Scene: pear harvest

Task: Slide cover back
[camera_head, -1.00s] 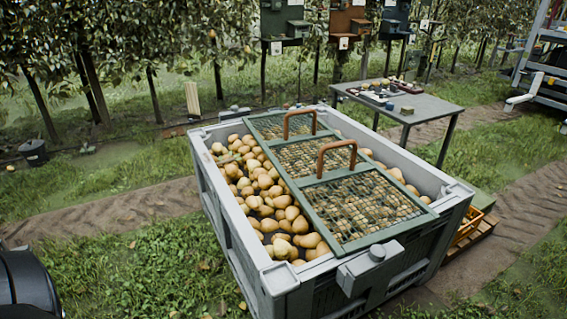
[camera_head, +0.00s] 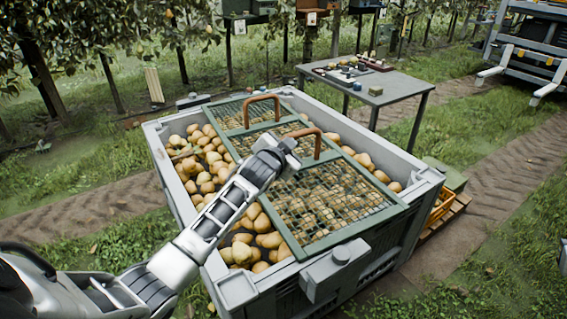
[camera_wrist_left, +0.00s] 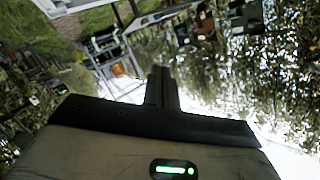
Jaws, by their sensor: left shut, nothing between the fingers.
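The cover (camera_head: 290,255) is a green frame with wire mesh and two brown arched handles. It lies across the middle of a large grey bin (camera_head: 160,165) of pears. Pears show in a wide strip left of it and a narrow strip right of it. My left gripper (camera_head: 288,152) is shut and empty, just left of the nearer handle (camera_head: 313,136); I cannot tell whether they touch. The farther handle (camera_head: 262,98) is free. In the left wrist view the shut dark fingers (camera_wrist_left: 162,88) point away, with no handle visible. My right gripper is out of view.
A grey table (camera_head: 395,87) with small items stands behind the bin at right. A yellow crate (camera_head: 440,204) on a pallet stands beside the bin's right side. Trees and hanging boxes line the back. Grass is open at front right.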

